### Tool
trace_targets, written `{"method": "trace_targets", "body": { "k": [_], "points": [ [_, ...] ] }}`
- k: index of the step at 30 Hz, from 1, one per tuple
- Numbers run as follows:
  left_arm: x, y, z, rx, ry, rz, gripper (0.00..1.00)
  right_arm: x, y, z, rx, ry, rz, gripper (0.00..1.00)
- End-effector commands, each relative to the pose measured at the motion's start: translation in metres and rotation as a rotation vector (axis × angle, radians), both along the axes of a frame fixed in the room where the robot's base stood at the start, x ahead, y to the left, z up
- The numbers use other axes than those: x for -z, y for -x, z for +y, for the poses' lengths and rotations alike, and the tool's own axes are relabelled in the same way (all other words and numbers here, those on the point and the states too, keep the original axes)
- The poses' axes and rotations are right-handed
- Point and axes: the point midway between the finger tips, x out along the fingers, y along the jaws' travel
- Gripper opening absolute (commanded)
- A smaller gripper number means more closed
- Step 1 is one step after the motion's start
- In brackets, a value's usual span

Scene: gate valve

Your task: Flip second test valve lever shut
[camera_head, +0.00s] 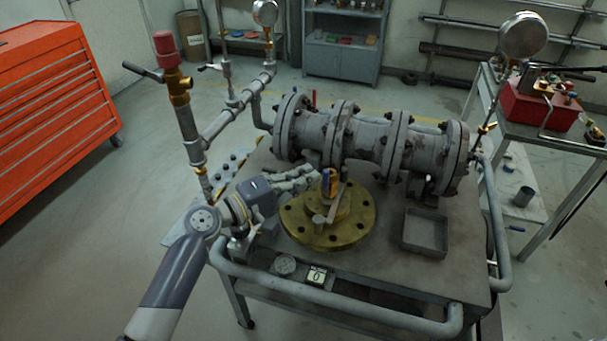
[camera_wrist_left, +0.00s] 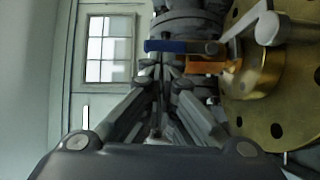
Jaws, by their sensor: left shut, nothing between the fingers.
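My left gripper (camera_head: 312,172) reaches in from the left, shut and empty, with its fingertips close to a small brass valve (camera_head: 333,180) with a blue lever (camera_head: 326,186). In the left wrist view the blue lever (camera_wrist_left: 180,46) lies crosswise just beyond the fingertips (camera_wrist_left: 158,72), beside an orange-brass body (camera_wrist_left: 208,66). I cannot tell whether the fingertips touch the lever. The valve stands by a round brass flange (camera_head: 350,232) with bolt holes. My right gripper is not in view.
The pipe rests on a metal bench (camera_head: 390,275) with a grey tray (camera_head: 427,232) and a tubular front rail (camera_head: 340,308). A vertical pipe with a red cap (camera_head: 164,42) stands left of the gripper. A gauge (camera_head: 522,35) rises at right.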

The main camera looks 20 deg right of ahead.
Motion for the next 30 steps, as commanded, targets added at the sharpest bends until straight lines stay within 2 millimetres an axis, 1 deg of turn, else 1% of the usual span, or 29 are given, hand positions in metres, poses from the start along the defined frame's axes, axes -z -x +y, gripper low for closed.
{"method": "trace_targets", "body": {
  "k": [1, 11, 23, 26, 30],
  "points": [
    [-0.002, 0.0, 0.0, 0.0, -0.008, -0.006, 0.0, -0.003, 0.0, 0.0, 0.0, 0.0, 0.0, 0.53],
    [-0.004, 0.002, -0.002, 0.0, -0.047, -0.034, 0.0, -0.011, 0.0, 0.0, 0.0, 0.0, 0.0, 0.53],
    [-0.008, 0.005, -0.007, 0.0, -0.115, -0.083, 0.0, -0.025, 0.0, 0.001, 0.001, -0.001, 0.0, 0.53],
    [-0.01, 0.006, -0.008, 0.0, -0.138, -0.099, 0.0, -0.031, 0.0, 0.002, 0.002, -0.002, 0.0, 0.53],
    [-0.015, 0.009, -0.012, 0.001, -0.192, -0.138, 0.0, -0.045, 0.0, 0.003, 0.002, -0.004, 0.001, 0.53]
  ]
}}
